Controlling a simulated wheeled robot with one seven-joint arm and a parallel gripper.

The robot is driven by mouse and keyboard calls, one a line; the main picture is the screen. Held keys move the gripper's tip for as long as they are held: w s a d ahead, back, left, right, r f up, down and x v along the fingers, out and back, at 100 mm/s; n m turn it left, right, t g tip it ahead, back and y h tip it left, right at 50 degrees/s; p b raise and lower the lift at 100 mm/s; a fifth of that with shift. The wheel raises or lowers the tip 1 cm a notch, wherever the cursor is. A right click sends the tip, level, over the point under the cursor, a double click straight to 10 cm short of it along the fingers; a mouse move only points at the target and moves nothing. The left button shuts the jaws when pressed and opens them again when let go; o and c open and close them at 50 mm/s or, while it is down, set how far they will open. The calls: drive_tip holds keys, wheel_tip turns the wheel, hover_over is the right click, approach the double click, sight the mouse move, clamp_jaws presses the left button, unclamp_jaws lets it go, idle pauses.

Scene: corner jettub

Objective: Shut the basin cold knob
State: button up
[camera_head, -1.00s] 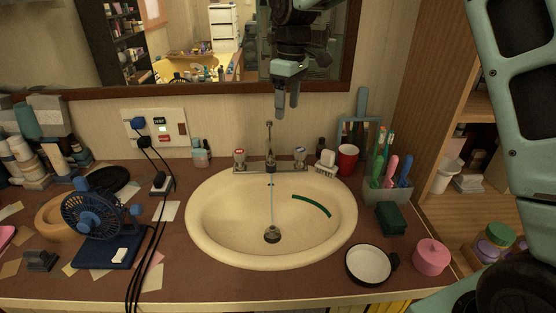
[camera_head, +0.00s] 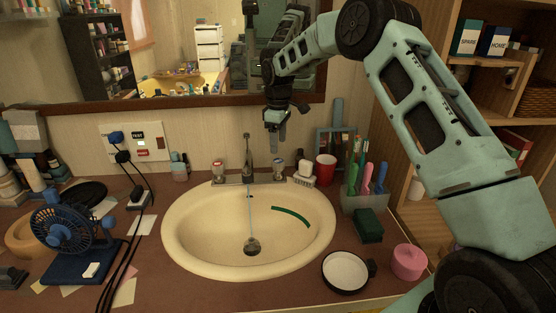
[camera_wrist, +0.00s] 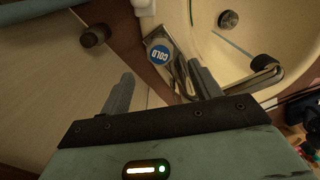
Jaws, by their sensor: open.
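The basin cold knob (camera_head: 278,167) is the right-hand knob behind the cream basin (camera_head: 172,242). In the wrist view its round blue cap marked COLD (camera_wrist: 160,55) faces the camera, beyond and between the fingertips. My gripper (camera_head: 275,142) is open and empty, fingers pointing down, above the cold knob. In the wrist view my gripper (camera_wrist: 160,85) shows its two fingers spread apart, the right one near the faucet base. I cannot tell how far the fingers are from the knob. A thin stream of water (camera_head: 250,215) runs from the faucet (camera_head: 247,150) to the drain.
The other knob (camera_head: 218,170) is left of the spout. A mirror (camera_head: 160,108) hangs behind the basin.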

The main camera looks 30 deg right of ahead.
sight(278, 161)
wheel_tip(278, 161, down, 8)
drive_tip(key=shift+r+p, duration=0.25)
drive_tip(key=shift+p, duration=0.05)
drive_tip(key=c, duration=1)
